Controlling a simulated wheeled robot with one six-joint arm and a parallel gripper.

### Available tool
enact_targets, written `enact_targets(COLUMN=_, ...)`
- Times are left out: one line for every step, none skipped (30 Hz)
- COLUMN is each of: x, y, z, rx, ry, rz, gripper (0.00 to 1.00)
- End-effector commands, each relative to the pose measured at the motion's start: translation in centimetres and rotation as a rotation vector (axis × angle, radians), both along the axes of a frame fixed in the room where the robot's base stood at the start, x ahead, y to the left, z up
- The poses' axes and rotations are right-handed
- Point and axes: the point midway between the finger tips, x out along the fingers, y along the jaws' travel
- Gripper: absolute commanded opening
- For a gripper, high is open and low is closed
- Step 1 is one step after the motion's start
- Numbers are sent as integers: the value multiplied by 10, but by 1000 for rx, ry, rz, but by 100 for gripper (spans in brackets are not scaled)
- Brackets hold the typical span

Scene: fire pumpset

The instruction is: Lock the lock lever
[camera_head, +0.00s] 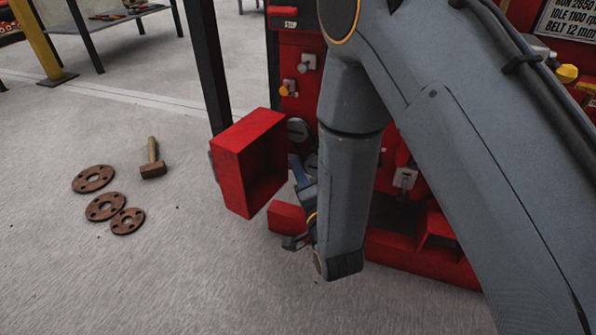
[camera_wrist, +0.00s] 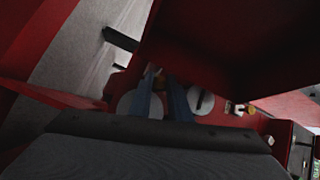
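My gripper (camera_head: 300,170) points in toward the red pump panel, behind the open red box-shaped cover. In the wrist view its two blue-grey fingers (camera_wrist: 160,92) stand apart, with a gap between them. A small orange-yellow piece (camera_wrist: 158,79) shows near the fingertips. It may be part of the lock lever, but I cannot tell for sure, nor whether the fingers touch it. A pale round disc (camera_wrist: 126,104) lies left of the fingers and a slotted round disc (camera_wrist: 203,102) lies right of them. Two round discs also show in the head view, the upper one (camera_head: 297,129) more clearly.
The red box-shaped cover (camera_head: 237,165) sticks out left of my gripper; its dark underside (camera_wrist: 235,45) fills the wrist view's top. A dark post (camera_head: 207,70) stands behind. A hammer (camera_head: 152,160) and rusty flanges (camera_head: 105,206) lie on the floor. Floor at left is mostly free.

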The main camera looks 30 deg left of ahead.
Motion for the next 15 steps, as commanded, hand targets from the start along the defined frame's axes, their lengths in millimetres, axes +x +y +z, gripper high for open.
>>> enact_targets(x=0, y=0, z=0, rx=0, ry=0, rz=0, gripper=0)
enact_targets(x=0, y=0, z=0, rx=-1, ry=1, rz=0, gripper=0)
enact_targets(x=0, y=0, z=0, rx=-1, ry=0, rz=0, gripper=0)
enact_targets(x=0, y=0, z=0, rx=-3, ry=0, rz=0, gripper=0)
enact_targets(x=0, y=0, z=1, rx=-5, ry=-1, rz=0, gripper=0)
enact_targets(x=0, y=0, z=1, rx=-9, ry=-1, rz=0, gripper=0)
enact_targets(x=0, y=0, z=1, rx=-14, ry=-2, rz=-1, gripper=0)
enact_targets(x=0, y=0, z=2, rx=-19, ry=-3, rz=-1, gripper=0)
enact_targets(x=-1, y=0, z=3, rx=-26, ry=-4, rz=0, gripper=0)
enact_targets(x=-1, y=0, z=4, rx=-34, ry=-4, rz=-1, gripper=0)
enact_targets(x=-1, y=0, z=5, rx=-42, ry=-5, rz=0, gripper=0)
enact_targets(x=-1, y=1, z=6, rx=-56, ry=-7, rz=0, gripper=0)
enact_targets(x=-1, y=1, z=7, rx=-67, ry=-9, rz=0, gripper=0)
enact_targets(x=-1, y=1, z=8, rx=-79, ry=-11, rz=0, gripper=0)
enact_targets(x=-1, y=1, z=8, rx=-98, ry=-12, rz=0, gripper=0)
